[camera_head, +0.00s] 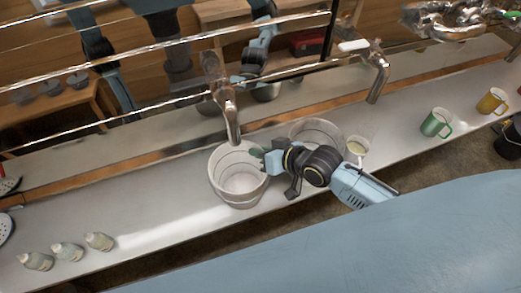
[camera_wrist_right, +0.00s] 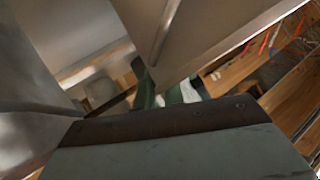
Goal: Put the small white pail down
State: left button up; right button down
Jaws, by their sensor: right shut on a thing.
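The small white pail (camera_head: 238,175) is upright under the left metal spout, over the long pale counter (camera_head: 160,232) near its front edge. It looks empty. My right gripper (camera_head: 268,161) is at the right side of the pail's rim, shut on it, with its arm coming in from the right. I cannot tell whether the pail's bottom touches the counter. In the right wrist view, large grey surfaces fill the frame close up and the grip is unclear. My left gripper is not in view.
A second whitish round vessel (camera_head: 316,133) stands behind my right wrist, partly hidden. A pale cup (camera_head: 357,147), a green mug (camera_head: 436,122) and a yellow mug (camera_head: 491,102) stand to the right. Three small bottles (camera_head: 68,251) stand at the left. The counter between the bottles and pail is clear.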

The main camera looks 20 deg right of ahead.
jog(key=c, duration=1.5)
grip_release()
jog(key=v, duration=1.2)
jog(key=shift+p, duration=0.35)
